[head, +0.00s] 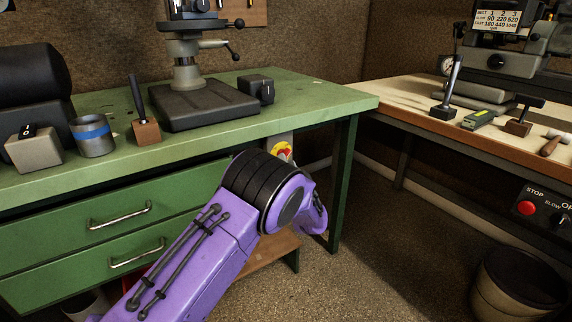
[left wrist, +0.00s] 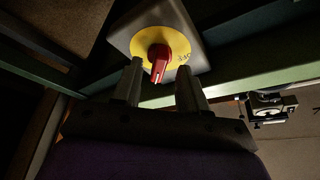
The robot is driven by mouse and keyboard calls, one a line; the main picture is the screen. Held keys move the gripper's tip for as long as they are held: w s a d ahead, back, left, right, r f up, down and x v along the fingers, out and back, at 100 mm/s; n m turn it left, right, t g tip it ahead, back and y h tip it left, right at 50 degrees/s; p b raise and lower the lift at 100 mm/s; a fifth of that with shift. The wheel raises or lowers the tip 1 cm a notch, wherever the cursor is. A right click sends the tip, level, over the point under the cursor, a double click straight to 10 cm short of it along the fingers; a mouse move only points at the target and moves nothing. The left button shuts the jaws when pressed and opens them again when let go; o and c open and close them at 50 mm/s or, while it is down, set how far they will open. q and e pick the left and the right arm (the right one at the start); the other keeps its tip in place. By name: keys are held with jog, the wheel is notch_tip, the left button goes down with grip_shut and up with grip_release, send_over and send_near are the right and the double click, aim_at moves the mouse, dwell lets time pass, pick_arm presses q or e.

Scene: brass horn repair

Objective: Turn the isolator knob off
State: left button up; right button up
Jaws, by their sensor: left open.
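The isolator knob (left wrist: 159,61) is a red handle on a yellow round plate (left wrist: 178,40), set on a grey box (left wrist: 122,35) in the left wrist view. In the head view part of the yellow plate (head: 287,150) shows behind my purple left arm. My left gripper (left wrist: 160,84) is open, its two fingers pointing at the box. The knob's lower end shows between the fingertips in the picture; I cannot tell whether either finger touches it. In the head view my left fingers are hidden behind the arm. My right gripper is not in view.
The green workbench (head: 310,96) with two drawers stands left and above the switch, and its green leg (head: 343,185) is close to my arm. A second bench (head: 395,100) is at the right. A bin (head: 520,283) stands on the floor at the lower right.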

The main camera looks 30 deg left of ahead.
pick_arm(q)
jog(key=shift+x, duration=1.1)
jog(key=c, duration=0.7)
jog(key=shift+f, duration=0.1)
jog(key=shift+c, duration=0.2)
